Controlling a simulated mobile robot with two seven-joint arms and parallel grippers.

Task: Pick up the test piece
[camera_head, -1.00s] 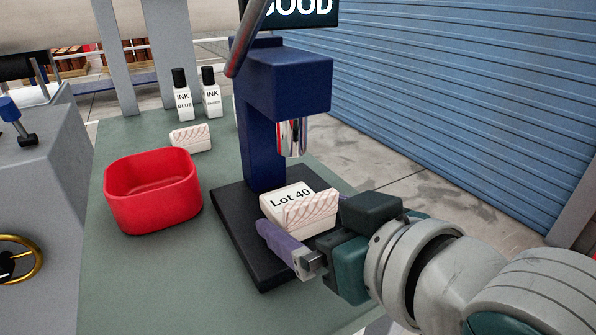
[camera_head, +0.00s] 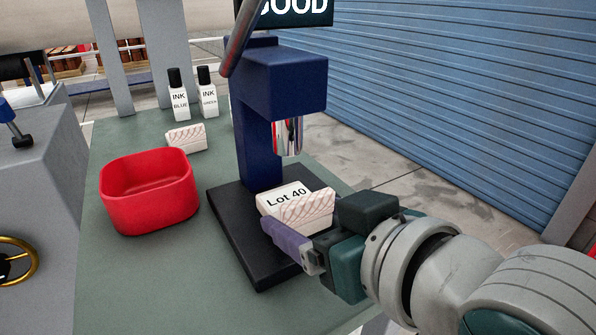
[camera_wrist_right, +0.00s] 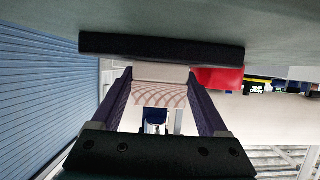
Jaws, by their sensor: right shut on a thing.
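The test piece (camera_head: 307,214) is a small white block with a wavy pinkish pattern on its side; a "Lot 40" label shows on its upper face. It sits on the black base plate (camera_head: 240,245) of the blue press (camera_head: 285,80), in front of the press column and below the shiny ram (camera_head: 289,136). My right gripper (camera_head: 300,222) is shut on the block, one purple finger on its near left side; the far finger is mostly hidden. In the right wrist view the patterned block (camera_wrist_right: 160,94) lies between both fingers. My left gripper is not in view.
A red bin (camera_head: 150,200) stands on the green table (camera_head: 120,290) left of the press. A similar patterned block (camera_head: 186,138) and two ink bottles (camera_head: 178,100) are behind it. The table in front of the bin is clear. A lever (camera_head: 240,35) hangs beside the press.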

